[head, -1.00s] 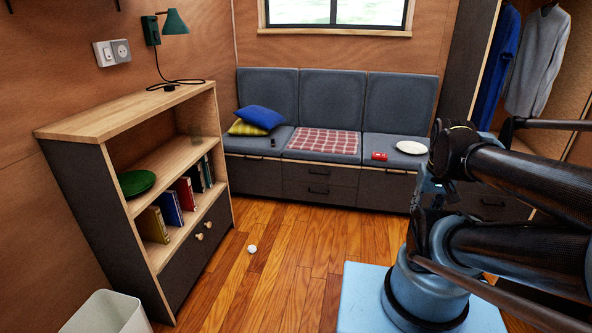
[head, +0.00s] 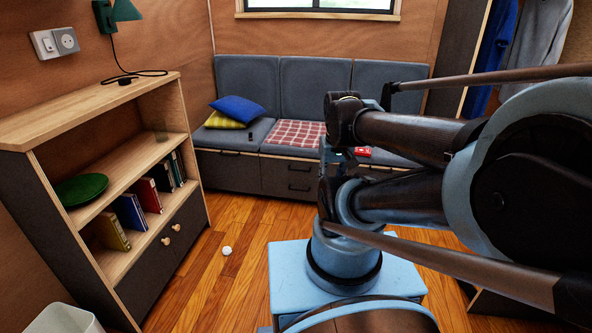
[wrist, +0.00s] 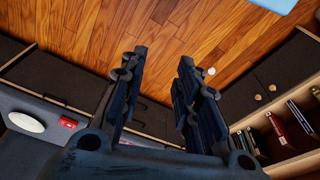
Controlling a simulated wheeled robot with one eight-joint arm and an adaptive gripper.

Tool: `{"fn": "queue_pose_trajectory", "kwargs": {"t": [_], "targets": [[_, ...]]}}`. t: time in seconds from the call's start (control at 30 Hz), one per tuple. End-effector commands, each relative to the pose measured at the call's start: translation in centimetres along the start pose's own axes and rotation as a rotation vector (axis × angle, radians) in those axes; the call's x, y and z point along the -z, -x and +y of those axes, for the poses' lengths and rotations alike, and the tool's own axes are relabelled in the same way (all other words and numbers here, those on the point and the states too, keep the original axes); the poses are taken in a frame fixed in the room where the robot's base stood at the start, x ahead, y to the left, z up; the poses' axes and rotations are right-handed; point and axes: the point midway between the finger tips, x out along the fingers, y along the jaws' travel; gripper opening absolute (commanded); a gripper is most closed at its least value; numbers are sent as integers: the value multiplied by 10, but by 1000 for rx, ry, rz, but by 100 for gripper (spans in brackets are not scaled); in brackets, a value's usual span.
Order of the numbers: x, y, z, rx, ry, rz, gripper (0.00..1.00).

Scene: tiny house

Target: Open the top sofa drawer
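The grey sofa (head: 315,90) stands along the back wall in the head view, with dark drawer fronts under its seats. The top sofa drawer (head: 275,172) is under the middle seat and looks shut, with a dark bar handle (head: 300,169). The lower drawer (head: 275,185) below it also looks shut. My gripper (wrist: 160,62) is open and empty in the wrist view, its two dark fingers apart. Dark drawer fronts show beyond and between the fingers, still at a distance. My arm hides the right part of the sofa in the head view, and I cannot make out the gripper there.
A wooden bookshelf (head: 128,125) stands at the left, with a white bin (head: 65,320) in front. A small white ball (head: 227,251) lies on the wooden floor. Floor between shelf and sofa is otherwise clear. A red item (wrist: 67,122) and white plate (wrist: 25,122) are on the seat.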

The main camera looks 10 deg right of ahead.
Motion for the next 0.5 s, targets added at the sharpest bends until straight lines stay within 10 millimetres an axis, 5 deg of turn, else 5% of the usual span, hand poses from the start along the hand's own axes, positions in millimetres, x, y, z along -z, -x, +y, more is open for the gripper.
{"fn": "queue_pose_trajectory", "kwargs": {"t": [0.27, 0.5], "targets": [[-1, 11, 0, -1, 12, 12, 30], [46, 36, -3, -4, 97, 11, 30]]}}
